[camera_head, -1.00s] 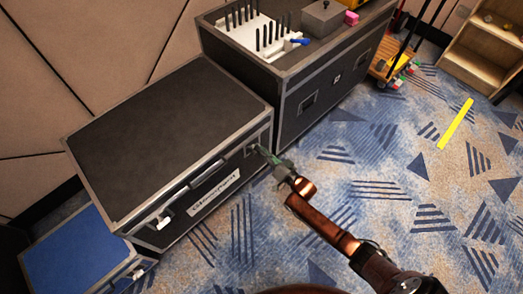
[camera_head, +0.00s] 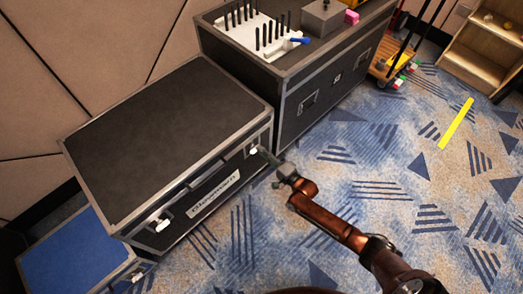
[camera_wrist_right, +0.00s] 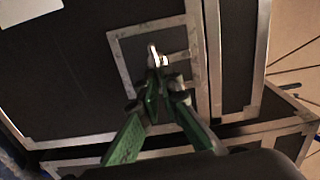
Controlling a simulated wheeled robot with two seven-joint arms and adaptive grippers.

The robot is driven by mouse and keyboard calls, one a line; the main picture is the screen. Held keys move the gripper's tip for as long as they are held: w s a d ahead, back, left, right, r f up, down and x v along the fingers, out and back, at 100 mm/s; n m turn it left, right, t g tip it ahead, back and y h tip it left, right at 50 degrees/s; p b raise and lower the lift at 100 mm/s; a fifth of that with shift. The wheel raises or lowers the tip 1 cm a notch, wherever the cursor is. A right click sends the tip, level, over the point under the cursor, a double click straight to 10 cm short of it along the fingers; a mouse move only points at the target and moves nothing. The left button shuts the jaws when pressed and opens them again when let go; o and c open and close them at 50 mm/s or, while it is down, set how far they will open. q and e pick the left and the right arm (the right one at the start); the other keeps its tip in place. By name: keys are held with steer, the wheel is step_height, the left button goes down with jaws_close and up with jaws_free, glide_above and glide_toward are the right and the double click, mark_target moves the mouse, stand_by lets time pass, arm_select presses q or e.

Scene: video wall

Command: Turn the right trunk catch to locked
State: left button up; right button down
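The black trunk (camera_head: 165,125) with metal edging stands at the left, lid down. Its right catch (camera_head: 254,151) shows as a small pale piece on the front, near the right corner. In the right wrist view the catch (camera_wrist_right: 155,55) is a bright metal tab on a framed plate. My right gripper (camera_head: 266,156) reaches the catch from the right. Its green fingers (camera_wrist_right: 162,80) converge right at the tab; I cannot tell whether they clasp it or only touch it. The left catch (camera_head: 160,224) shows on the front. My left gripper is not in view.
A taller black case (camera_head: 330,85) with a tool rack and grey box on top stands just behind and right of the trunk. A blue case (camera_head: 75,258) lies at the lower left. The carpet (camera_head: 400,190) to the right is mostly clear, with a yellow strip (camera_head: 456,123).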

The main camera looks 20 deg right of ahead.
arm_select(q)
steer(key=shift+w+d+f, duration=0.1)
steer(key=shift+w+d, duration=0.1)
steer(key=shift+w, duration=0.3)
arm_select(e)
steer(key=shift+d+f+m, duration=0.1)
steer(key=shift+d+m, duration=0.05)
steer(key=shift+m, duration=0.25)
steer(key=c, duration=2.2)
jaws_free()
steer(key=shift+c, duration=0.2)
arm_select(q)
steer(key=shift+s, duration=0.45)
arm_select(e)
steer(key=shift+o, duration=0.4)
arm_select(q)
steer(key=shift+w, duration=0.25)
arm_select(e)
steer(key=v, duration=1.2)
